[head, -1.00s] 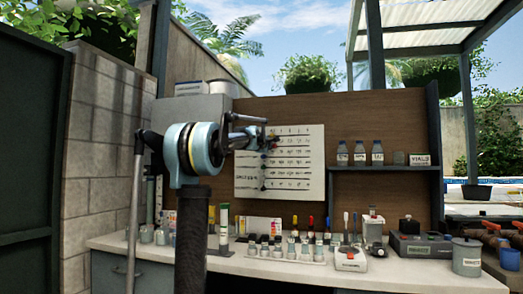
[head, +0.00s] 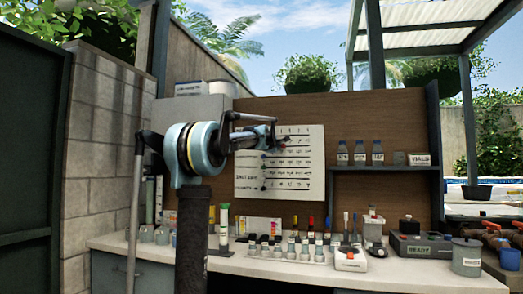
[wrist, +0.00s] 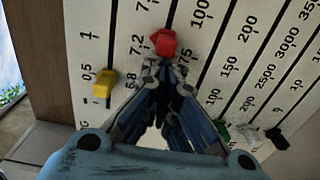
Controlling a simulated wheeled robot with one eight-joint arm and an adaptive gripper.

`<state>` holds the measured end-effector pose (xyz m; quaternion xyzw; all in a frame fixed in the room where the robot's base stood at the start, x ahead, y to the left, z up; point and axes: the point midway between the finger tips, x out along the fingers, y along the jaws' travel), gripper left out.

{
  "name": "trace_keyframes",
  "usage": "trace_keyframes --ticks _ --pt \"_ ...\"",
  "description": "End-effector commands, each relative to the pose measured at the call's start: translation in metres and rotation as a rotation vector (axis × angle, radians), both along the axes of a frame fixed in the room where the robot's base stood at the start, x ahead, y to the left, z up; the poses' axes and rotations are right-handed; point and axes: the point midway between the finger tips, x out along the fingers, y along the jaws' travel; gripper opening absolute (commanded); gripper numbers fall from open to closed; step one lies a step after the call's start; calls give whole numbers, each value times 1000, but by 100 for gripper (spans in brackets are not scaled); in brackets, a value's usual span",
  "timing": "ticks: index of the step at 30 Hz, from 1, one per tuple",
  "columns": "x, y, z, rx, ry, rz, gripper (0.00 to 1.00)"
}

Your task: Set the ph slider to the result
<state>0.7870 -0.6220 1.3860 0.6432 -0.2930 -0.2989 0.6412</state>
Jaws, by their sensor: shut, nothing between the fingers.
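The white slider board (head: 308,185) hangs on the brown back panel, with rows of printed scales. In the wrist view a red slider (wrist: 164,42) sits on the line beside the numbers 7.2 and 6.8, close to the 7.2. My gripper (wrist: 164,75) is shut and empty, its fingertips right at the lower side of the red slider. I cannot tell whether they touch it. In the head view my gripper (head: 282,146) is in front of the board's upper part, and the red slider is not clearly visible there.
A yellow slider (wrist: 105,84) is on the neighbouring line near 0.5. Green (wrist: 222,130), white (wrist: 246,137) and black (wrist: 277,138) sliders are at the right. The counter (head: 300,268) below holds vials, bottles and a READY device (head: 416,246). A shelf (head: 385,168) with bottles stands right of the board.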

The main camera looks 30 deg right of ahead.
Motion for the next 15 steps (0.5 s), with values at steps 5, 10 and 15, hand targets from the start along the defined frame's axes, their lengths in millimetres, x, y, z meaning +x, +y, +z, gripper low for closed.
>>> trace_keyframes --ticks 5,10,15 --pt "-7 -7 0 0 -1 -2 0" --pt "-13 -11 0 -1 -2 -1 0" --pt "-20 -17 1 -2 -2 -3 0"
